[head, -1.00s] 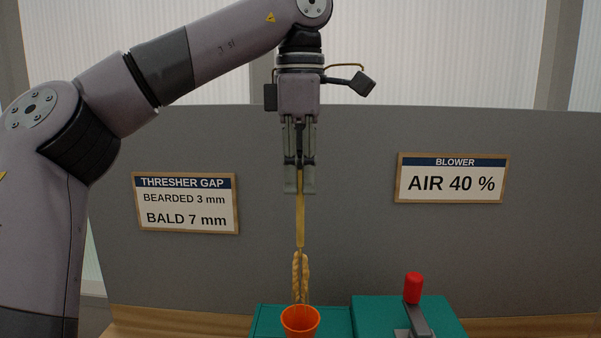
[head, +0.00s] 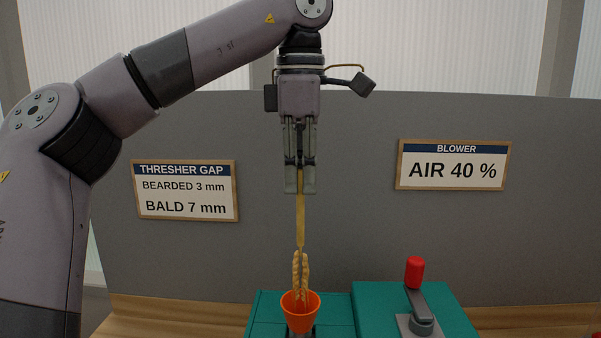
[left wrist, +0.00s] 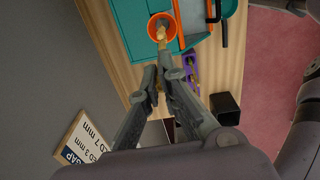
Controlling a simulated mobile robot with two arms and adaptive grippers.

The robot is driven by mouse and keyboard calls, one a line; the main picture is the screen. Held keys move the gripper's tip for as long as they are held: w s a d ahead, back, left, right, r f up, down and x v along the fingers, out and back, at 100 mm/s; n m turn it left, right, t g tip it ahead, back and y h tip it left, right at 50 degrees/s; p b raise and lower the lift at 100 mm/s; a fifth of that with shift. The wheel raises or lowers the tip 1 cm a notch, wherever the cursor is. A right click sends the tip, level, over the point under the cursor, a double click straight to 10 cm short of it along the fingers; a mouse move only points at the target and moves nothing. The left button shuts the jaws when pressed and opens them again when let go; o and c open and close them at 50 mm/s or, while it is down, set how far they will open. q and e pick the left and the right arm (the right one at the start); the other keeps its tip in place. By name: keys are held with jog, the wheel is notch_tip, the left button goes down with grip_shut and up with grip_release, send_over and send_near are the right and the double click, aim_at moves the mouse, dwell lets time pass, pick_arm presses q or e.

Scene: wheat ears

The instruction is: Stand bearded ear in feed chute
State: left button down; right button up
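My left gripper (head: 300,185) is shut on the yellow stalk of the bearded ear (head: 301,275), which hangs upright, head down. The ear's lower tips overlap the mouth of the orange funnel-shaped feed chute (head: 300,318); how deep they reach is hard to tell. In the left wrist view, the gripper (left wrist: 158,85) points at the orange chute (left wrist: 153,27), and the ear (left wrist: 161,34) appears within its rim. My right gripper is not in view.
The chute stands on a teal machine (head: 265,315). A red-knobbed lever (head: 414,272) rises on the teal block to the right. A grey panel with two signs stands behind. The left wrist view shows a purple holder (left wrist: 190,75) and black bin (left wrist: 225,107).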

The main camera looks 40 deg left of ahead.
aim_at(301, 272)
pick_arm(q)
jog(key=shift+f+b, duration=5.85)
jog(key=shift+f, duration=2.5)
jog(key=c, duration=1.7)
grip_release()
notch_tip(301, 272, up, 12)
jog(key=shift+s+d+f, duration=0.1)
jog(key=shift+r, duration=0.2)
